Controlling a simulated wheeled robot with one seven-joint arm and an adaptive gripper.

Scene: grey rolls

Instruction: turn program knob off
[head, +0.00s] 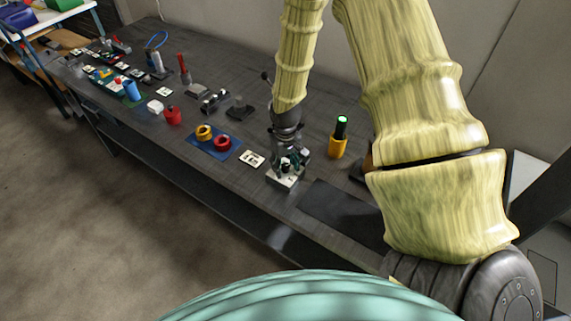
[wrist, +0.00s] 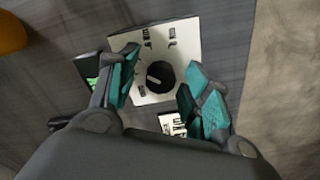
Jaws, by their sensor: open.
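The program knob (wrist: 160,76) is a round black dial with a pale pointer mark. It sits on a white panel (wrist: 185,35) with several black printed labels around it. In the wrist view my gripper (wrist: 155,82) is open, with one teal-padded finger on each side of the knob. The fingers look apart from the knob; the exact gap is hard to tell. In the head view my gripper (head: 289,160) points down over the white panel (head: 283,182) near the table's front edge. It hides the knob there.
A yellow holder with a black, green-topped device (head: 338,145) stands right of my gripper. A label card (head: 251,159) and a blue mat (head: 206,151) with yellow and red rings lie to the left. A dark flat mat (head: 342,210) lies at the front right.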

